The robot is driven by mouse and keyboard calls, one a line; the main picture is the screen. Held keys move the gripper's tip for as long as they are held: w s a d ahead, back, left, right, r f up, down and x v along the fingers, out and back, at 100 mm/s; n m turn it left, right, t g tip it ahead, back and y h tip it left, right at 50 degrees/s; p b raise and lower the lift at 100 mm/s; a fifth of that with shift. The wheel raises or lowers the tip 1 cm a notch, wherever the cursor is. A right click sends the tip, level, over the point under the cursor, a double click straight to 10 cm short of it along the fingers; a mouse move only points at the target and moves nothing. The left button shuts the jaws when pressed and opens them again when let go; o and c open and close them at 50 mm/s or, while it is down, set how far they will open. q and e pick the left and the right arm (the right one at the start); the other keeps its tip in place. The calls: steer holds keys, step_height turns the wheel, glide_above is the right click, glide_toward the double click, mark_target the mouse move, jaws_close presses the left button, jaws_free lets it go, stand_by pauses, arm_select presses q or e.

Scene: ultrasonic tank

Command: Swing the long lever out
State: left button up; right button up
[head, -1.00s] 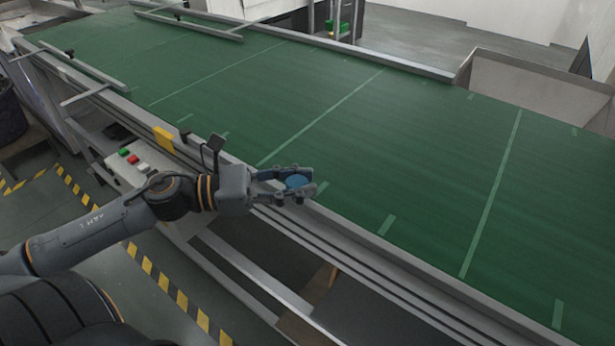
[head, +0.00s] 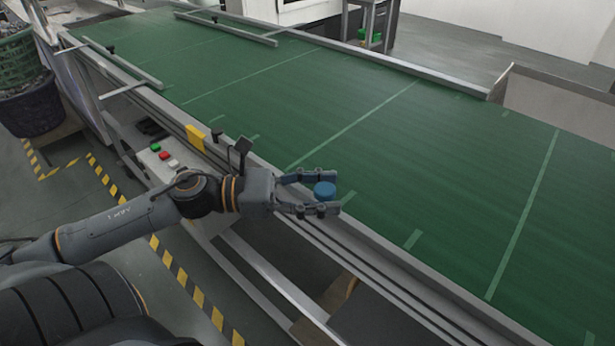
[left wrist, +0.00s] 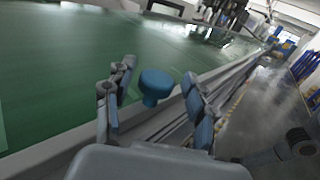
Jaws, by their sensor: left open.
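A round blue knob (head: 325,191) sits at the near edge of the green conveyor belt. In the left wrist view the blue knob (left wrist: 155,83) has a short blue neck below it. I cannot make out a long lever arm under it; the gripper and frame hide that part. My left gripper (head: 331,191) is open, with one finger on each side of the knob. In the left wrist view the gripper (left wrist: 160,78) shows a clear gap between the knob and each finger. My right gripper is not in view.
The green belt (head: 420,160) is bare beyond the gripper. A metal rail (head: 400,255) runs along its near side. A control box (head: 165,157) with buttons and a yellow part (head: 195,137) are left of the gripper. A green basket (head: 22,62) stands at the far left.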

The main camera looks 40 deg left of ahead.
arm_select(q)
steer(key=v, duration=1.2)
steer(key=shift+s, duration=0.1)
